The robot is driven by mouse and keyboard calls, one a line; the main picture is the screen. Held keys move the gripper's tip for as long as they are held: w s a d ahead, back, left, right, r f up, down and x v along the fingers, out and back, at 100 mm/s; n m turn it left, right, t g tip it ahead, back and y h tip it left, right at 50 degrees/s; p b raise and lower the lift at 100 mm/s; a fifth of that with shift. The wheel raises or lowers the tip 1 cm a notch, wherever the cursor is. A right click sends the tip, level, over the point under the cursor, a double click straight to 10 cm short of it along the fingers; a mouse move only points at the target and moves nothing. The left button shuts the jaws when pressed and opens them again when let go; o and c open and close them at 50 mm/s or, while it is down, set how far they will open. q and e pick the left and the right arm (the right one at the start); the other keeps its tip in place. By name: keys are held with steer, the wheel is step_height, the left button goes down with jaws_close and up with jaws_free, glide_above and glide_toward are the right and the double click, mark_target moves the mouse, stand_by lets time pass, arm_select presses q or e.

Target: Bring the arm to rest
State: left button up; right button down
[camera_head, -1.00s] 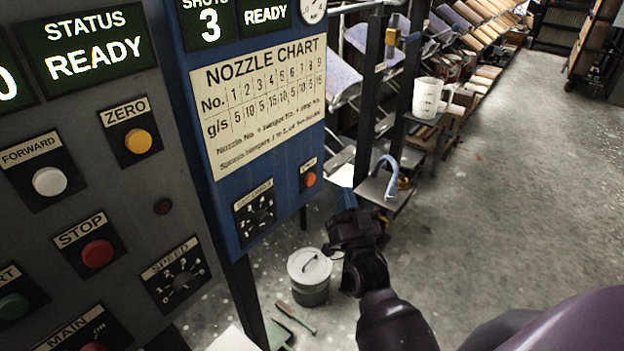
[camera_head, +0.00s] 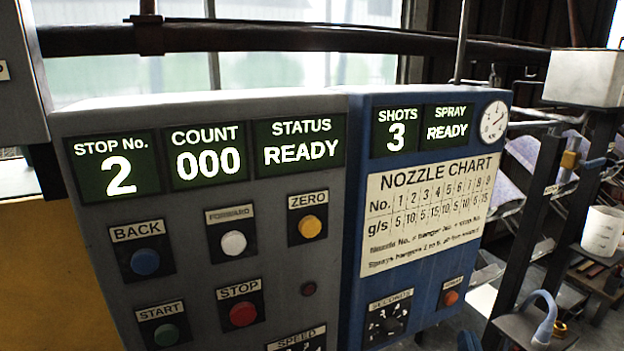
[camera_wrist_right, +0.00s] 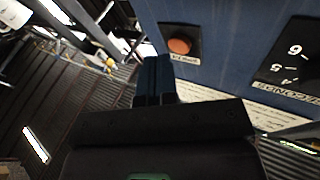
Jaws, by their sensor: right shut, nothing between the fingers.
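My right gripper (camera_head: 468,340) barely shows at the bottom edge of the head view, as blue fingertips below the blue spray panel (camera_head: 356,290). In the right wrist view my right gripper (camera_wrist_right: 157,65) has its two blue fingers together, with nothing between them. Its tips are near the orange button (camera_wrist_right: 179,46) on the blue panel; I cannot tell the exact gap. The same orange button (camera_head: 450,298) shows in the head view. Most of my right arm is out of the head view. My left gripper is not in view.
A grey control panel (camera_head: 190,280) stands left of the blue panel, with displays reading stop 2, count 000, status ready. The shots display (camera_head: 396,130) reads 3. A small stand with a blue hook (camera_head: 545,315) and a white jug (camera_head: 601,232) are at right.

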steer(key=s+a+f+n+g+y, duration=0.1)
steer(key=s+f+g, duration=0.3)
steer(key=s+f, duration=0.5)
steer(key=s+a+f+n+g+y, duration=0.1)
steer(key=s+f+n+g+y, duration=0.1)
steer(key=s+f, duration=0.8)
steer(key=shift+a+n+g, duration=0.25)
steer(key=shift+n+g, duration=0.35)
steer(key=shift+g, duration=0.5)
